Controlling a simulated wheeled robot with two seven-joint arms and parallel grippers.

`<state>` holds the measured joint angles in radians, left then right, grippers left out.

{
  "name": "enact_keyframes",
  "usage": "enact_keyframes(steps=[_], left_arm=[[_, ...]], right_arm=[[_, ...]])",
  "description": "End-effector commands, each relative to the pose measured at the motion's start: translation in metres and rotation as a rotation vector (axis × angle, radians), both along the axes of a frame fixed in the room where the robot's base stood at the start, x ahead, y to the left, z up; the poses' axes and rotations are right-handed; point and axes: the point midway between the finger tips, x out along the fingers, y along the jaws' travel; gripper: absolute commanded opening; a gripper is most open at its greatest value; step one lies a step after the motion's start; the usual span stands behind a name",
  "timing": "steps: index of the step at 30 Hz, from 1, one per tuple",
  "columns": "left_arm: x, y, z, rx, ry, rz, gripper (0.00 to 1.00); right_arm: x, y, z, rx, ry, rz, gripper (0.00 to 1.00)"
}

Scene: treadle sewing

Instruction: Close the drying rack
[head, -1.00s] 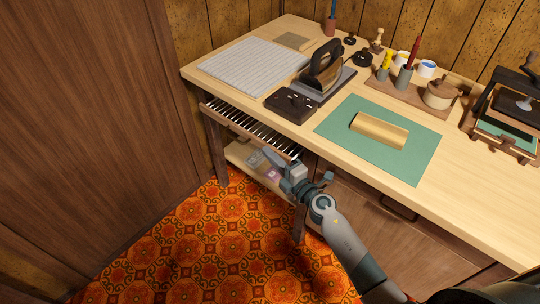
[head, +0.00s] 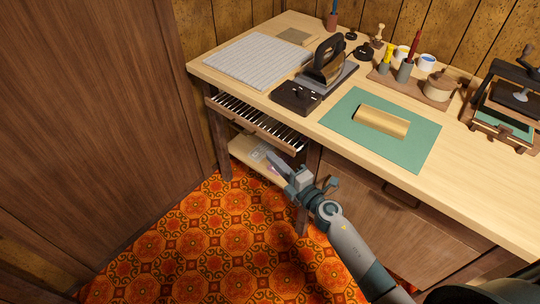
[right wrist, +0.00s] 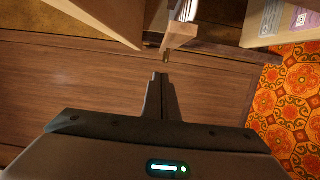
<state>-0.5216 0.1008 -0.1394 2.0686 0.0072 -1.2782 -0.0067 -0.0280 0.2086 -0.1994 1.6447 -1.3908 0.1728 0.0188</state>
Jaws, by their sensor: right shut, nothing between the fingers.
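The drying rack (head: 255,122) is a slatted wooden tray with pale bars under the left part of the worktop. It stands partly pulled out, its front rail (head: 240,117) beyond the table's edge. My right gripper (head: 272,163) is shut and empty, just below and in front of the rail's right part, apart from it. In the right wrist view, the shut fingers (right wrist: 160,77) point toward the end of a wooden rail (right wrist: 180,36), likely the rack's, with a small gap. My left gripper is not in view.
The worktop (head: 470,180) carries an iron (head: 330,62), a grey pad (head: 258,60), a dark block (head: 297,96) and a green mat (head: 400,150) with a brass-coloured roll. A lower shelf (head: 245,150) with papers lies under the rack. A wooden cabinet (head: 90,120) stands at left.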

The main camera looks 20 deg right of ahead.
Motion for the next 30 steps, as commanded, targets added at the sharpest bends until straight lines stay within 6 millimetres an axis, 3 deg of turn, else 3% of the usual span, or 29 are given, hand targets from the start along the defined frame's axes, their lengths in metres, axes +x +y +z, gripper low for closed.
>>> enact_keyframes(steps=[12,26,30], left_arm=[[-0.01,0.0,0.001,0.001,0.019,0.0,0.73],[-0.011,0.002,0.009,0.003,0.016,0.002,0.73],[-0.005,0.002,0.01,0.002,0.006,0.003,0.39]], right_arm=[[-0.054,-0.022,-0.001,0.0,0.001,0.0,0.0],[-0.063,-0.025,0.0,0.0,0.0,0.0,0.0],[-0.063,-0.027,0.0,0.011,0.003,-0.01,0.0]])
